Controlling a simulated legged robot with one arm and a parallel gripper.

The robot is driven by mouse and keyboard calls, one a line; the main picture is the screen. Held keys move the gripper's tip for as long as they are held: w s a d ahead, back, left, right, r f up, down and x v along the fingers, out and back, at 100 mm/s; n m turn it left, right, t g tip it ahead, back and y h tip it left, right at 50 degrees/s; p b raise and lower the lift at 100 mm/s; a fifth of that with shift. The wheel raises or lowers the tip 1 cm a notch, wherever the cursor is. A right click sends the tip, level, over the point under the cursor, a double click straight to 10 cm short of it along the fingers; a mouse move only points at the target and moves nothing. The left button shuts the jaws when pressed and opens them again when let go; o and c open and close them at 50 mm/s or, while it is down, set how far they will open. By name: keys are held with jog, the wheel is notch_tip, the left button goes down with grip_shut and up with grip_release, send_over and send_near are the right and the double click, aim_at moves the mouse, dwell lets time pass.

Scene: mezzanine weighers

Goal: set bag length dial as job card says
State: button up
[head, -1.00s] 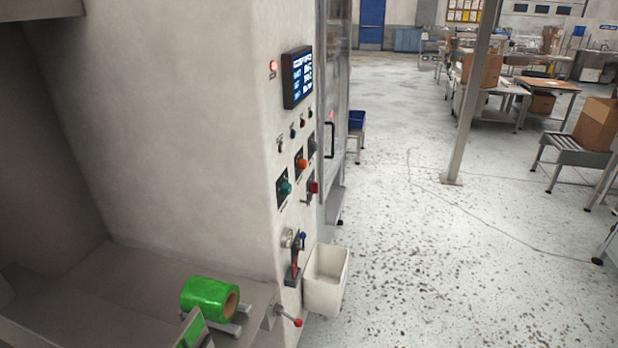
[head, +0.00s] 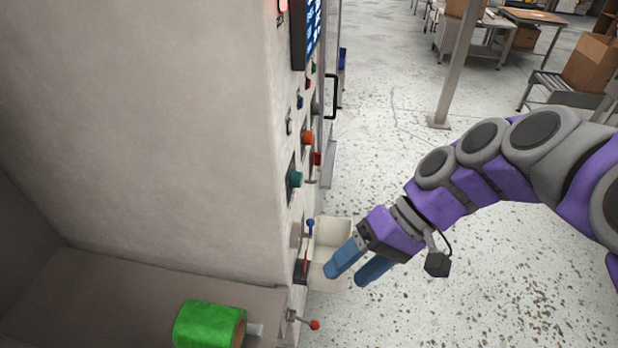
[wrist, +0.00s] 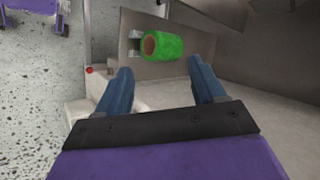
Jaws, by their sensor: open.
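The machine's control panel is seen almost edge-on in the head view. It carries a teal knob (head: 295,179), an orange knob (head: 308,138) and a red knob (head: 317,158). Which control is the bag length dial cannot be told, and I make out no job card. A lit screen (head: 309,32) sits above, its text unreadable. My gripper (head: 347,276) is open and empty, low to the right of the panel and over the cream bin, apart from the knobs. In the wrist view my gripper (wrist: 160,72) has its fingers spread, and no knob shows between them.
A blue-tipped lever (head: 310,223) and a red-tipped lever (head: 314,325) stick out of the panel side. A cream bin (head: 333,232) hangs below the knobs. A green film roll (head: 205,324) sits lower left; it also shows in the wrist view (wrist: 171,45). Open floor lies right.

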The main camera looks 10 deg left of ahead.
jog(key=w+a+r+n+g+y, duration=0.15)
jog(key=w+a+y, duration=0.45)
jog(key=w, duration=0.6)
jog(key=n+t+y+b, duration=0.1)
jog(key=t+y+b, duration=0.1)
jog(key=t+y, duration=0.25)
send_near(297, 179)
jog(key=a+f+b, duration=0.1)
jog(key=a+b, duration=0.1)
jog(key=a, duration=0.5)
jog(key=shift+w+a+f+g+b, duration=0.2)
jog(key=shift+w+f+g+b, duration=0.1)
jog(key=shift+w+b, duration=0.15)
jog(key=shift+a+f, duration=0.1)
jog(key=shift+a, duration=0.55)
jog(key=c, duration=0.5)
jog(key=shift+d, duration=0.15)
jog(key=c, duration=0.6)
